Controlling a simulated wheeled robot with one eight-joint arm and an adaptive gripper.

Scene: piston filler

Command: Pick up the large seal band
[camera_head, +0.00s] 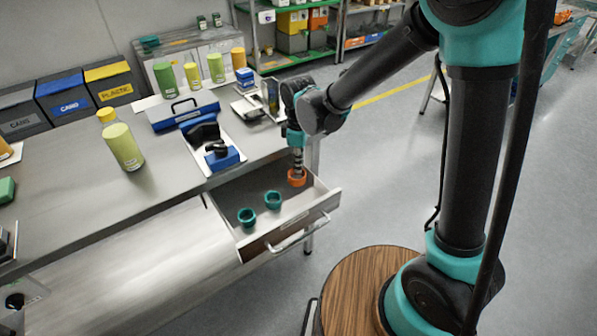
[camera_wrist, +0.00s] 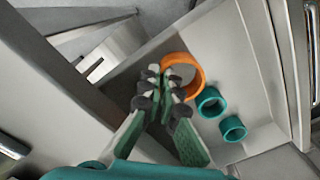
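An orange ring (camera_head: 297,178), the largest band in view, is in the far right part of the open drawer (camera_head: 284,237). In the wrist view the orange ring (camera_wrist: 197,73) shows its round opening. My gripper (camera_head: 297,167) points down at it. In the wrist view my gripper (camera_wrist: 163,72) has its fingertips close together on the near left wall of the ring, one inside and one outside, and looks shut on that wall. The fingers hide part of the ring. Whether the ring is lifted off the drawer floor cannot be told.
Two smaller teal rings (camera_head: 273,200) (camera_head: 246,217) stand in the same drawer, nearer its left side. The drawer walls and the table edge above are close to my gripper. A blue device (camera_head: 222,158) and a yellow-green bottle (camera_head: 123,146) stand on the table.

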